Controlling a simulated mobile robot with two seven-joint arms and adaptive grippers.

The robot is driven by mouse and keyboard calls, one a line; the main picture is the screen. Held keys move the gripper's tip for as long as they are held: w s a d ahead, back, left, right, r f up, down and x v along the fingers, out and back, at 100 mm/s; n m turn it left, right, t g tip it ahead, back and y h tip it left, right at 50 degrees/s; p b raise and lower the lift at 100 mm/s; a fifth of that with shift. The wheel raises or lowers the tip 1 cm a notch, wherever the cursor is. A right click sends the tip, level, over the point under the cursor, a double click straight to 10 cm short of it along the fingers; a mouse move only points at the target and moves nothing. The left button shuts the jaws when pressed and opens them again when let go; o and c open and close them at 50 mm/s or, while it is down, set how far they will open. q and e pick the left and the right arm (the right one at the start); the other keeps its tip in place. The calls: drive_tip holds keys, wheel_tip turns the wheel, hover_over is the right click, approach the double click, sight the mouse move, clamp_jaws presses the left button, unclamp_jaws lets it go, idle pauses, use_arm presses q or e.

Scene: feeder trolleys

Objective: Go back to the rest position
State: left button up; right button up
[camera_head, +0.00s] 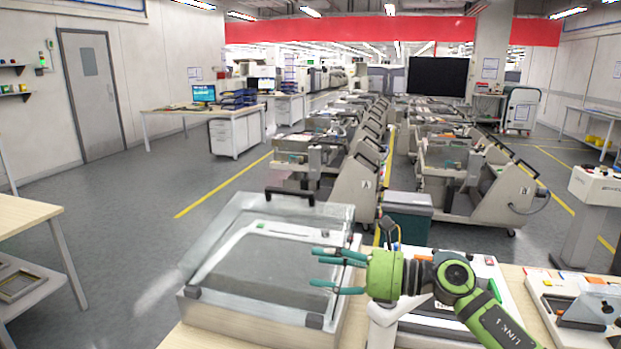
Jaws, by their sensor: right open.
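My right gripper (330,271) has green-teal fingers that stand apart, pointing left. It is open and nothing shows between the fingers. It is in front of the right part of a clear-lidded case (250,322); I cannot tell how high it is above the lid. My right arm comes in from the lower right and hides part of the bench and a device behind it. My left gripper does not show.
A wooden bench (516,287) runs along the front. A device with a grey plate (585,305) lies at right. Feeder trolleys (480,195) stand in rows beyond. A pale table (22,218) is at left; floor between is clear.

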drive_tip(key=s+d+f+n+t+h, duration=0.3)
drive_tip(key=d+f+n+t+h, duration=0.35)
drive_tip(key=n, duration=1.15)
drive_tip(key=s+d+f+n+t+h, duration=0.4)
drive_tip(key=d+f+n+h, duration=0.45)
drive_tip(key=n, duration=0.95)
drive_tip(key=s+d+f+m+g+h, duration=0.1)
drive_tip(key=s+f+m+g, duration=0.45)
drive_tip(key=s+f, duration=0.6)
drive_tip(key=s+f+m+g, duration=0.4)
drive_tip(key=s+f+g, duration=0.25)
drive_tip(key=s, duration=0.95)
wheel_tip(320, 180, down, 24)
drive_tip(key=s+g, duration=0.2)
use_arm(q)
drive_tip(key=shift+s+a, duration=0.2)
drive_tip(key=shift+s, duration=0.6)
use_arm(e)
drive_tip(key=s+d+f+n, duration=0.1)
drive_tip(key=s+d+f, duration=0.2)
drive_tip(key=s+f, duration=0.9)
drive_tip(key=s+g, duration=0.1)
drive_tip(key=s, duration=0.2)
drive_tip(key=shift+f+h, duration=0.15)
drive_tip(key=shift+h, duration=0.15)
